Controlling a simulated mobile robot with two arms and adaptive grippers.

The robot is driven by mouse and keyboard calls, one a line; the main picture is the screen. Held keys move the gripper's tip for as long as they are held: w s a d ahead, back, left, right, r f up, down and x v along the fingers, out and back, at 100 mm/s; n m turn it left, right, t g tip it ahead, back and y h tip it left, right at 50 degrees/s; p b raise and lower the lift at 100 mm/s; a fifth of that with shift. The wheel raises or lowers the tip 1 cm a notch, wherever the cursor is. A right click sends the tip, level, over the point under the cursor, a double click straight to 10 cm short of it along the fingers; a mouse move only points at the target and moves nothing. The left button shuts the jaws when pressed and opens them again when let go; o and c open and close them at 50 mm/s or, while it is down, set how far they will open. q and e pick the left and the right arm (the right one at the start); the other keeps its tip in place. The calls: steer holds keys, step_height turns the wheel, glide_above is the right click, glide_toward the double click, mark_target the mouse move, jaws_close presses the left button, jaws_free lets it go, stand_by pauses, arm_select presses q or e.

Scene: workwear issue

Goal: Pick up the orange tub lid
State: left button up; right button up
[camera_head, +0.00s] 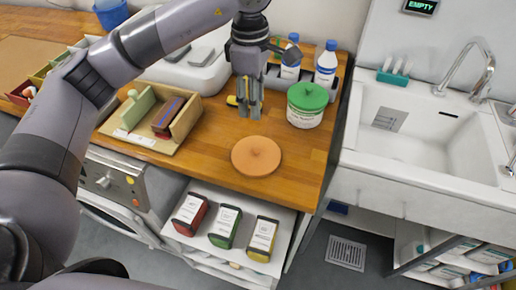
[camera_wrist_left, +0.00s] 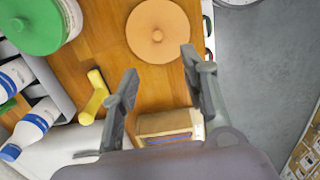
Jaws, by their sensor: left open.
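The orange tub lid (camera_head: 256,156) lies flat on the wooden counter near its front edge, a round disc with a small knob in its middle. It also shows in the left wrist view (camera_wrist_left: 158,31), beyond the fingertips. My left gripper (camera_head: 250,112) hangs above the counter, behind the lid in the head view, with its fingers pointing down. In the left wrist view the two fingers (camera_wrist_left: 160,62) are apart with nothing between them. The gripper does not touch the lid. My right gripper is not in view.
A white tub with a green lid (camera_head: 307,97) stands right of the lid. White bottles (camera_head: 326,63) stand behind it. A yellow object (camera_wrist_left: 95,97) lies near my gripper. A wooden organiser (camera_head: 150,118) is left. A sink (camera_head: 420,130) is right. Counter around the lid is clear.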

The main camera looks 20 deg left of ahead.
arm_select(q)
steer(key=p, duration=0.4)
glide_above(256, 149)
steer(key=f, duration=1.1)
steer(key=shift+s+a+f, duration=0.2)
steer(key=shift+a+f, duration=0.05)
steer(key=shift+a, duration=0.15)
steer(key=f+p, duration=0.1)
steer(key=f, duration=0.2)
steer(key=d+f+p, duration=0.1)
steer(key=shift+w+f+p, duration=0.2)
steer(key=shift+f+p, duration=0.1)
steer(key=shift+f, duration=0.1)
steer(key=shift+a+f, duration=0.1)
steer(key=shift+f, duration=0.2)
steer(key=shift+c, duration=0.3)
jaws_close()
